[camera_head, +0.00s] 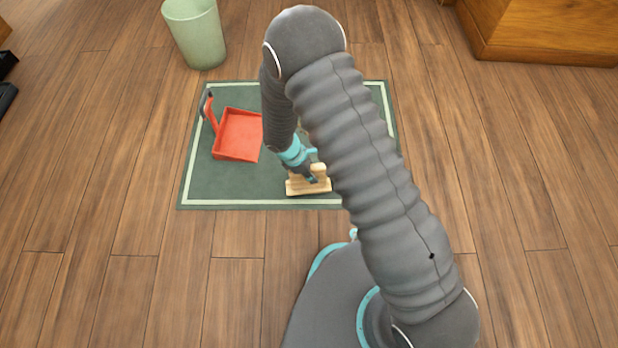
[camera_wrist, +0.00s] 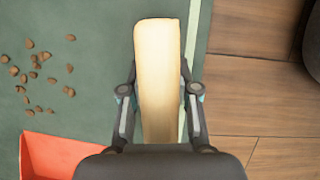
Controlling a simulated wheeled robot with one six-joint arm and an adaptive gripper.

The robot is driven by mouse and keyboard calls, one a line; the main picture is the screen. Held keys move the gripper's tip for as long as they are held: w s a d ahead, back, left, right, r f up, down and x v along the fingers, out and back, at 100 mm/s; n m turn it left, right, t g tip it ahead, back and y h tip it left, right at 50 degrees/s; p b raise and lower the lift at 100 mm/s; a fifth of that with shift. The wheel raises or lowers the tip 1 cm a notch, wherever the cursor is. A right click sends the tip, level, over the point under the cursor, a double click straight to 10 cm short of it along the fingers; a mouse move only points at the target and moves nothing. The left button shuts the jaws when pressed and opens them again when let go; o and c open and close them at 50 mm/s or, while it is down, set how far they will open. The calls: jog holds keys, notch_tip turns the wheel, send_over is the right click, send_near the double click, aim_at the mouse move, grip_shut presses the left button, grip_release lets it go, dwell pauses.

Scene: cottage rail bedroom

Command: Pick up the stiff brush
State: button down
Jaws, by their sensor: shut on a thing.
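The stiff brush is a pale wooden block (camera_head: 308,187) at the front of the green mat in the head view. In the wrist view the brush (camera_wrist: 157,70) runs lengthwise between the fingers. My gripper (camera_wrist: 160,105) is shut on its sides, one finger on each side. In the head view my gripper (camera_head: 312,174) comes down on it from above. The brush's bristles and underside are hidden. I cannot tell whether it touches the mat.
A red dustpan (camera_head: 238,136) lies on the green mat (camera_head: 230,190), left of the brush. Several small brown pellets (camera_wrist: 37,65) lie on the mat in the wrist view. A pale green bin (camera_head: 196,35) stands behind. Wooden furniture (camera_head: 545,30) is at back right. Floor on the right is clear.

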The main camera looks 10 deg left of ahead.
aim_at(313, 166)
jog(key=shift+r, duration=0.1)
jog(key=shift+r+p, duration=0.45)
jog(key=shift+r, duration=0.2)
notch_tip(313, 166, up, 3)
jog(key=shift+r+p, duration=0.15)
jog(key=shift+p, duration=0.25)
jog(key=s+d+r, duration=0.3)
jog(key=d+r, duration=0.3)
jog(key=d, duration=0.5)
jog(key=shift+s+r, duration=0.25)
jog(key=shift+r, duration=0.1)
